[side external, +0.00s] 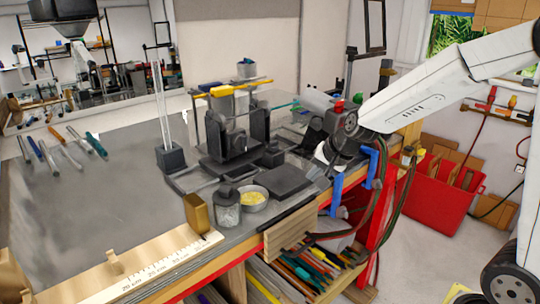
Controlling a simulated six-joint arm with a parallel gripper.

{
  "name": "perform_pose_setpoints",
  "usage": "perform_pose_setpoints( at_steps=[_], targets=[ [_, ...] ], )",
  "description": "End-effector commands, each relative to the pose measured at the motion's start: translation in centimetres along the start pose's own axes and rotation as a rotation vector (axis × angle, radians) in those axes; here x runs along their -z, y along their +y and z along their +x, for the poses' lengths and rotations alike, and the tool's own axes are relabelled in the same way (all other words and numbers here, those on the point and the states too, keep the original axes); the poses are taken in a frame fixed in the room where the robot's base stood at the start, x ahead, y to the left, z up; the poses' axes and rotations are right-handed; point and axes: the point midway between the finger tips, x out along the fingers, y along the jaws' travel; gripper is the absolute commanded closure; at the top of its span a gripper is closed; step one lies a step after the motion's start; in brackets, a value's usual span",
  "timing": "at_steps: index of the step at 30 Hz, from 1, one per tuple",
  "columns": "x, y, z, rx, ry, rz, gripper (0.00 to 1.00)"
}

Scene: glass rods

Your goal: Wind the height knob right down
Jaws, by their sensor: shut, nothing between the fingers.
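A dark metal apparatus (232,142) with two uprights stands on the bench, with a yellow-handled rod (240,88) lying across its top. I cannot make out for certain which part is the height knob. My arm reaches in from the right, and my gripper (324,158) is low over the bench's right edge, to the right of the apparatus. The gripper is shut and holds nothing. Its fingertips are small and partly lost against dark parts behind them, so I cannot tell whether they touch anything.
Upright glass rods (162,105) stand in a dark block (171,158) left of the apparatus. A jar (227,208) and a bowl with yellow contents (252,199) stand in front. Blue clamps (337,193) grip the bench edge. Several tools lie at left; the bench's left middle is clear.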

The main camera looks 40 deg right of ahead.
Motion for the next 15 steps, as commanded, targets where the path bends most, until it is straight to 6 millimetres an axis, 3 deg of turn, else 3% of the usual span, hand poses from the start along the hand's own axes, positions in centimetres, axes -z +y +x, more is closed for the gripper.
perform_pose_setpoints(
  at_steps=[1, 6, 10, 15],
  targets=[
    [2.0, -1.1, -0.3, 0.037, 0.030, 0.110, 1.00],
    [6.9, -3.8, -1.5, 0.147, 0.089, 0.403, 1.00],
    [8.9, -4.8, -2.1, 0.196, 0.108, 0.520, 1.00],
    [9.5, -5.0, -2.4, 0.213, 0.114, 0.560, 1.00]
  ],
)
